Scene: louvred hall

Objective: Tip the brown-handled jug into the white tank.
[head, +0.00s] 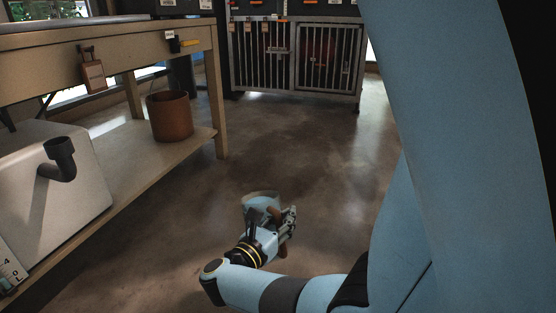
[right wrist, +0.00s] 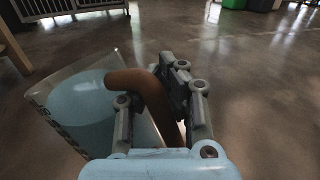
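The brown-handled jug (head: 262,201) is in my right gripper (head: 287,222), low over the open floor in the head view. In the right wrist view the jug (right wrist: 85,108) is clear-walled, with pale blue contents and dark marks on its side. Its brown handle (right wrist: 150,92) passes between the fingers of my right gripper (right wrist: 160,105), which are closed around it. The white tank (head: 75,205) stands on the bench's lower shelf at left, well apart from the jug. A dark, bent filler pipe (head: 60,152) sticks out from it, mouth upward. My left gripper is out of view.
A rusty brown pot (head: 170,116) stands on the lower shelf (head: 120,188) behind the tank. The bench leg (head: 214,105) and tabletop edge (head: 120,42) bound that space. A barred metal cabinet (head: 293,55) stands at the back. The floor between is clear.

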